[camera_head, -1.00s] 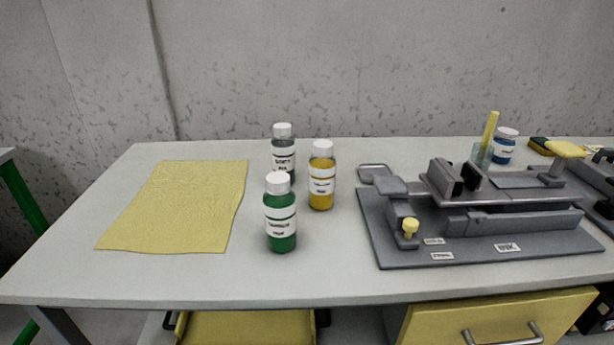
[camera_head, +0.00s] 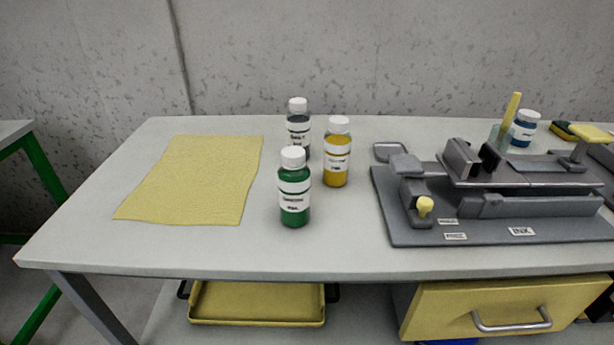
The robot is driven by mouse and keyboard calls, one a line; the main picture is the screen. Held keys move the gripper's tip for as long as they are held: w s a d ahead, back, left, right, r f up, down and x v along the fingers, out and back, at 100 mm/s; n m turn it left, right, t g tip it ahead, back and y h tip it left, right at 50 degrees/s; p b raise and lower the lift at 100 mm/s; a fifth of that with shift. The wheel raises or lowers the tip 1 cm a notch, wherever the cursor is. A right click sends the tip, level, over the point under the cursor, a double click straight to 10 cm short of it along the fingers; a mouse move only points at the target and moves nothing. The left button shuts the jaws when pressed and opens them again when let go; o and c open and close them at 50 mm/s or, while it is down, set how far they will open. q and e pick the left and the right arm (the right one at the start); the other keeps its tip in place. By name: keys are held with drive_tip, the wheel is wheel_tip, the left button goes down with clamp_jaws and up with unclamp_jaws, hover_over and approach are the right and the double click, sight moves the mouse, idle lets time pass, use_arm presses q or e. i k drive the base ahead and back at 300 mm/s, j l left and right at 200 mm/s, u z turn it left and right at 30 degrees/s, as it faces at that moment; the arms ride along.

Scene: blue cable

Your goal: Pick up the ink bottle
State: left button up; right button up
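Three capped ink bottles stand upright in a group near the middle of the grey table. The green bottle (camera_head: 294,190) is nearest the front edge. The yellow bottle (camera_head: 337,155) is behind it to the right. The dark grey bottle (camera_head: 298,130) is at the back, partly hidden by the green one. A blue bottle with a white cap (camera_head: 524,130) stands at the back right, behind the grey device. All have white labels, whose text is too small to read surely. Neither of my grippers is in view.
A yellow sheet (camera_head: 190,180) lies left of the bottles. A grey device on a baseplate (camera_head: 400,230) marked INK fills the right side. A glass holder with a yellow stick (camera_head: 511,106) stands behind it. A yellow drawer (camera_head: 450,305) and yellow tray (camera_head: 257,303) are below.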

sight(294, 184)
drive_tip(key=z, duration=1.5)
drive_tip(key=u, duration=0.3)
drive_tip(key=i+l+u, duration=0.2)
drive_tip(key=l+u, duration=0.2)
drive_tip(key=i+l+u, duration=0.1)
drive_tip(key=l+u, duration=0.65)
drive_tip(key=l, duration=1.1)
drive_tip(key=i+u, duration=0.05)
